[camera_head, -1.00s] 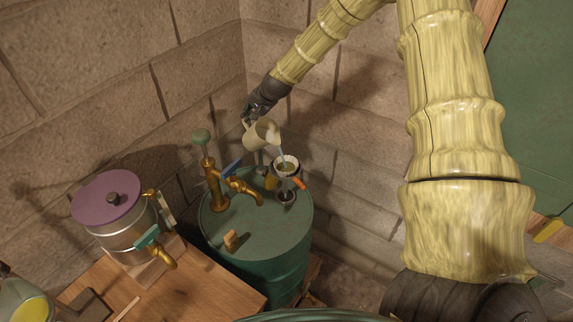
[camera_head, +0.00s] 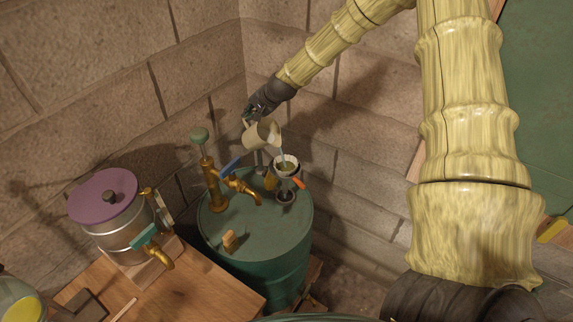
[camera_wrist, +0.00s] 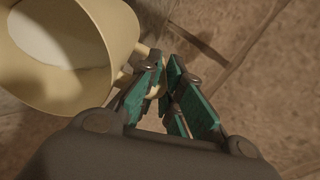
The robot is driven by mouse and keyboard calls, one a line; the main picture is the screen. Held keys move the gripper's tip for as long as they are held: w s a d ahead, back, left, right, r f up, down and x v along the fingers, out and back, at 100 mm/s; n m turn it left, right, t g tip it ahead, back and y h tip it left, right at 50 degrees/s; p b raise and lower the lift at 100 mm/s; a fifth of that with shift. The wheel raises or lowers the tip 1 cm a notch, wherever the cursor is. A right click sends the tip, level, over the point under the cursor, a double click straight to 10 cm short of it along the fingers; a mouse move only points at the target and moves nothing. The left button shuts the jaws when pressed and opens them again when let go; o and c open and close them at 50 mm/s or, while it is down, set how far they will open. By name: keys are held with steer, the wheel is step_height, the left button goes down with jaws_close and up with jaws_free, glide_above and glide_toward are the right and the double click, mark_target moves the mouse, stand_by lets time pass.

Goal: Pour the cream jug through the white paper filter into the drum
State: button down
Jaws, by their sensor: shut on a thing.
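My gripper (camera_head: 250,114) is shut on the handle of the cream jug (camera_head: 257,137), above the back of the green drum (camera_head: 270,243). The jug is tilted to the right, and a thin pale bluish stream runs from its lip down into the white paper filter (camera_head: 288,160). The filter sits in a funnel over an opening in the drum's top, and yellowish-green matter shows inside it. In the wrist view the jug (camera_wrist: 75,85) lies at upper left with whitish liquid inside, its handle between the teal-padded fingers (camera_wrist: 160,92).
A brass hand pump (camera_head: 212,178) with a tap stands on the drum left of the funnel. A small tan block (camera_head: 229,239) lies on the drum's front. A metal pot with a purple lid (camera_head: 103,195) stands on the wooden table (camera_head: 198,283) at left. Block walls close in behind.

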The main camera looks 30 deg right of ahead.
steer(key=shift+b, duration=0.3)
steer(key=shift+s+r+t, duration=0.1)
steer(key=shift+s+t, duration=0.1)
steer(key=shift+t, duration=0.1)
steer(key=shift+b, duration=0.5)
steer(key=shift+s+d, duration=0.1)
steer(key=shift+b, duration=0.4)
